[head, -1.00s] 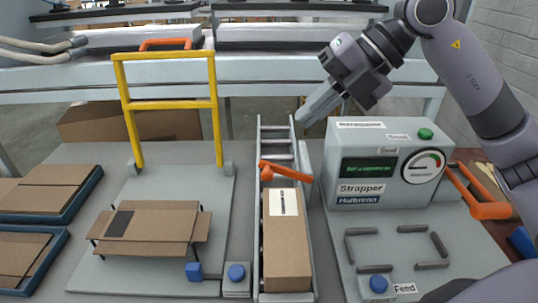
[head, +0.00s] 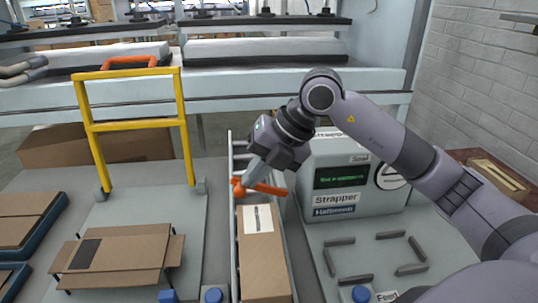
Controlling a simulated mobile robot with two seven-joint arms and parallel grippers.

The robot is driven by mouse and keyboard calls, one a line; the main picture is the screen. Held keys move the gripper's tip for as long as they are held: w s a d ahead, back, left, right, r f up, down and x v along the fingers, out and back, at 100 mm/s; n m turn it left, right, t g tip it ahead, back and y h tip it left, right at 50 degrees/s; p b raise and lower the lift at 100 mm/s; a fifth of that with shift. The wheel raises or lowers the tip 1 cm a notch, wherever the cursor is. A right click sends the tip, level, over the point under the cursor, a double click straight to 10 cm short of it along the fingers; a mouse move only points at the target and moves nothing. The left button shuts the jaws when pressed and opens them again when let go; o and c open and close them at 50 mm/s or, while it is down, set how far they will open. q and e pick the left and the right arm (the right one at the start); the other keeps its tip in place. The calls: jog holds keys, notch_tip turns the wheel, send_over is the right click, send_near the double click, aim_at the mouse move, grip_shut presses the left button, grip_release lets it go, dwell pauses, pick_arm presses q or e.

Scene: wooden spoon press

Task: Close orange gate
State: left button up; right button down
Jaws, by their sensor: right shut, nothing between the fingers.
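The orange gate (head: 268,189) is a short bar on an orange hub at the left rail of the roller conveyor. It reaches across the conveyor lane, just beyond the far end of a cardboard box (head: 264,262) with a white label. My right gripper (head: 248,181) is shut and empty. Its tip is at the hub end of the gate, overlapping it in the view; I cannot tell whether they touch. My left gripper is not in view.
A grey strapper machine (head: 345,203) with a green screen stands right of the conveyor, partly behind my right arm. A yellow frame (head: 134,126) stands at the left above a flattened carton (head: 120,254).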

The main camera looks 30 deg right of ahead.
aim_at(239, 193)
jog(key=shift+w+a+f, duration=0.25)
jog(key=shift+f, duration=0.3)
jog(key=shift+w+a+p, duration=0.1)
jog(key=shift+a+p, duration=0.1)
jog(key=shift+p, duration=0.35)
jog(key=shift+a+f+g+h+p, duration=0.2)
jog(key=shift+a+g+h+p, duration=0.1)
jog(key=shift+h+p, duration=0.15)
jog(key=b+x, duration=0.2)
jog(key=x, duration=0.1)
jog(key=shift+a+f+b, duration=0.15)
jog(key=shift+f+b, duration=0.15)
